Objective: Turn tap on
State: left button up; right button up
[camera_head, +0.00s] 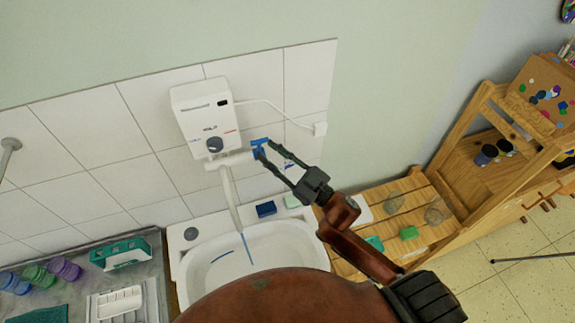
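A white wall-mounted water heater unit (205,115) with a dark knob hangs on the tiled wall. Its long white spout (230,195) points down over the white sink (195,262). A blue tap handle (260,141) is at the right end of the fitting under the unit. My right gripper (268,153) is open, with its two dark fingers spread at the blue handle. I cannot tell whether they touch it. A thin blue line (247,250) shows below the spout's end; I cannot tell whether it is water. My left gripper is not in view.
A dark blue sponge (266,209) and a pale green soap (292,201) lie on the sink's back rim. A wooden shelf (470,150) with jars stands at right. Purple and green cups (65,268) and a teal caddy (121,253) are on the left counter.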

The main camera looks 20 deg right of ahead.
jog(key=v, duration=0.7)
jog(key=shift+s+d, duration=0.15)
jog(key=shift+s, duration=0.2)
jog(key=shift+f, duration=0.1)
